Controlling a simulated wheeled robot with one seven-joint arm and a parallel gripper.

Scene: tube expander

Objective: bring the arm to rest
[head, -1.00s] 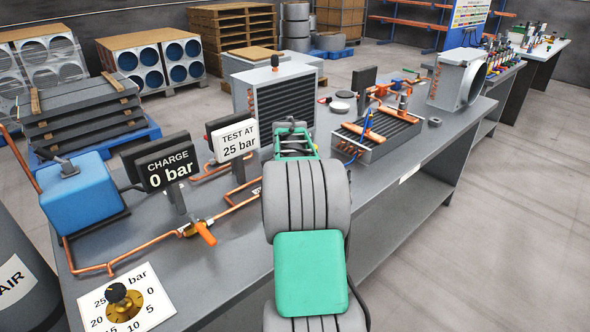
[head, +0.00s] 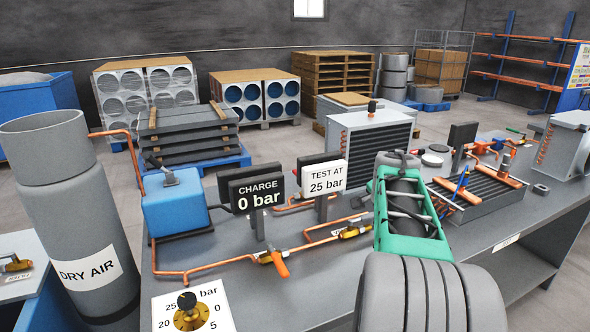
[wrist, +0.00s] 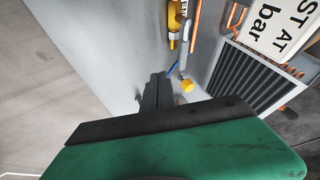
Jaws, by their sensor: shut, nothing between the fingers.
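My arm, with its green and grey links, rises at the lower right of the head view over the workbench (head: 225,265). My gripper shows in the wrist view as dark fingers (wrist: 156,92) close together, shut with nothing between them. It is over the bench, beside a yellow-capped fitting (wrist: 187,86). In the head view the fingers cannot be made out beyond the arm's dark end.
On the bench are a blue box (head: 175,202), a "CHARGE 0 bar" sign (head: 257,195), a "TEST AT 25 bar" sign (head: 326,178), an orange-handled valve (head: 277,260) and a finned coil unit (head: 368,140). A dry air cylinder (head: 75,230) stands at left.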

